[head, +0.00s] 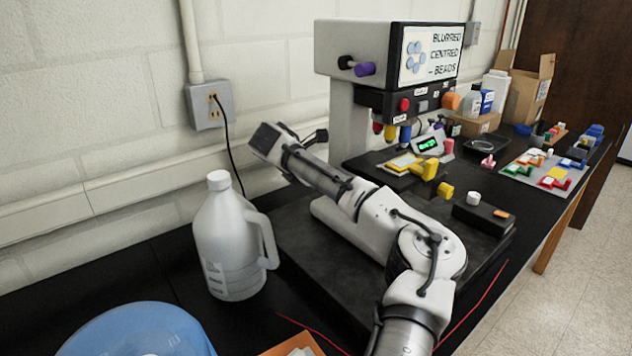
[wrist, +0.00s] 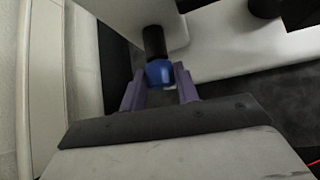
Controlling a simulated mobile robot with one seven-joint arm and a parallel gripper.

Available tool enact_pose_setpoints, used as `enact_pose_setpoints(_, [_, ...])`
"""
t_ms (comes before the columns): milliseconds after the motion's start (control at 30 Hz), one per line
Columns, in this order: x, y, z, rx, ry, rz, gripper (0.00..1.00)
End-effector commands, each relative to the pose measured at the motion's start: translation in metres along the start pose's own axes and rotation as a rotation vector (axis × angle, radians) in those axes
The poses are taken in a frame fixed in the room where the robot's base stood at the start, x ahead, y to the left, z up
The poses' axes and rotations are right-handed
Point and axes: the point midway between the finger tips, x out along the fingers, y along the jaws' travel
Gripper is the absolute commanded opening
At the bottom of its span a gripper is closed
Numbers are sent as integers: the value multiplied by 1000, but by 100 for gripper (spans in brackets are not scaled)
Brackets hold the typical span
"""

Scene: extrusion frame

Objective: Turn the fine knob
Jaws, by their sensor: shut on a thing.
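In the wrist view a blue knob (wrist: 159,74) sits on the end of a black shaft that comes out of a pale body. My gripper (wrist: 158,78) has its two purple fingers on either side of this knob, shut on it. In the head view my arm reaches across to the left side of the microscope-like machine (head: 356,45), and my fingers and the held knob cannot be made out there. A purple knob (head: 364,69) on a black stub sticks out higher up on the machine's head. I cannot read any label naming the fine knob.
A white jug (head: 228,250) stands left of the machine's dark base (head: 300,232). The wall with an outlet (head: 210,105) and cord is close behind my arm. Small coloured parts and boxes lie right.

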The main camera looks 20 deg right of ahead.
Motion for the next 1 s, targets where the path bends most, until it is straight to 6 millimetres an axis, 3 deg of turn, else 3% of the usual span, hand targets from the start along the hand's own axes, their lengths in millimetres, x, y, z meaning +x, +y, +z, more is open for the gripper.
enact_pose_setpoints(33, [6,-4,-7,35,8,35,8])
enact_pose_setpoints(300, [5,-6,-6,206,5,205,8])
enact_pose_setpoints(733, [1,-5,-2,236,3,235,8])
enact_pose_setpoints(767, [1,-5,-2,236,3,235,35])
enact_pose_setpoints(900, [1,-5,-2,236,2,235,52])
enact_pose_setpoints(1000, [1,-5,-1,236,1,236,52])
